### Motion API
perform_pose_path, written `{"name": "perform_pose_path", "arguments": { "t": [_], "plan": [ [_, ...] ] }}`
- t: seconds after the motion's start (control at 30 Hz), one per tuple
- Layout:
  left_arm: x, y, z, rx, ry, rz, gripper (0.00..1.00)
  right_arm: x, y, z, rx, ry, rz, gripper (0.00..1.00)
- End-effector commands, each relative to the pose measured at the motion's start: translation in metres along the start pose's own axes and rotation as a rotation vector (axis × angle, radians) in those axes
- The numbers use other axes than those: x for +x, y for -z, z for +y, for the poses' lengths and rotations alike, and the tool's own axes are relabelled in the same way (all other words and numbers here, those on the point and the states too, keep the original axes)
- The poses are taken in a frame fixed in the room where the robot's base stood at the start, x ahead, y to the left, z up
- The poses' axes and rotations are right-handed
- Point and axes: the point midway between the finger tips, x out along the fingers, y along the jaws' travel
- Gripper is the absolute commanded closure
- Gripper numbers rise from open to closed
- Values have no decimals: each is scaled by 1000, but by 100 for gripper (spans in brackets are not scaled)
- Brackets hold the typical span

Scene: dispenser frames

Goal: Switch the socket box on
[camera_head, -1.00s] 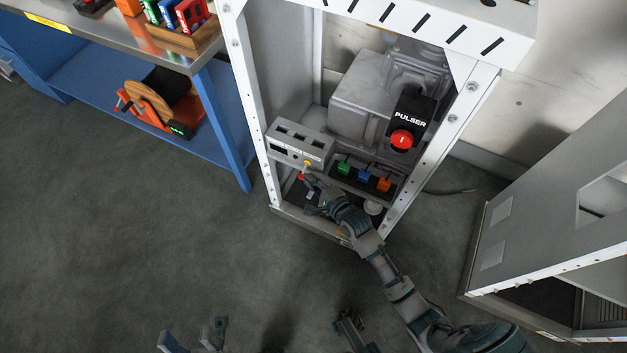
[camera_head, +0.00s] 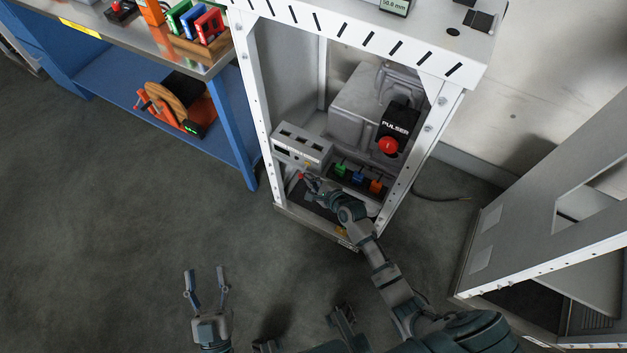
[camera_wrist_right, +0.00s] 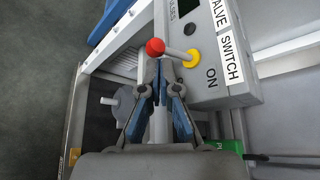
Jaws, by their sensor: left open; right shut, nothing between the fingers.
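The socket box (camera_head: 288,139) is a grey box with dark openings on top, inside the white frame. The right wrist view shows its labelled face (camera_wrist_right: 222,85), reading "VALVE SWITCH" and "ON". A lever with a red ball knob (camera_wrist_right: 155,47) and a yellow base (camera_wrist_right: 194,58) sticks out from this face. My right gripper (camera_wrist_right: 157,68) is shut and empty, its fingertips right at the red knob; I cannot tell whether they touch it. In the head view the right gripper (camera_head: 309,181) is beside the knob (camera_head: 301,176). My left gripper (camera_head: 205,272) is open and empty over the floor.
Green (camera_head: 341,169), blue (camera_head: 358,176) and orange (camera_head: 376,186) blocks sit right of the box. A "PULSER" unit with a red button (camera_head: 388,146) is above them. Frame posts (camera_head: 262,110) flank the opening.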

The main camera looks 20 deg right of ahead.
Motion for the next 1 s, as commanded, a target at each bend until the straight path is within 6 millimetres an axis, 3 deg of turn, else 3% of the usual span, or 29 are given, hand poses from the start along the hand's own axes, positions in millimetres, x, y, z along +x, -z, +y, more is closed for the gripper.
{"name": "perform_pose_path", "arguments": {
  "t": [0.17, 0.47, 0.7, 1.0],
  "plan": [
    [0, -22, -4, 15, 7, -204, 42, -2, -6, -8, 54, -26, -3, 100],
    [-22, -61, -12, 31, 25, -525, 42, -3, -8, -10, 138, -75, -3, 100],
    [-51, -85, -20, 40, 43, -770, 42, -4, -10, -11, 205, -114, -4, 100],
    [-96, -102, -27, 46, 66, -1053, 42, -5, -12, -14, 286, -162, -4, 100]
  ]
}}
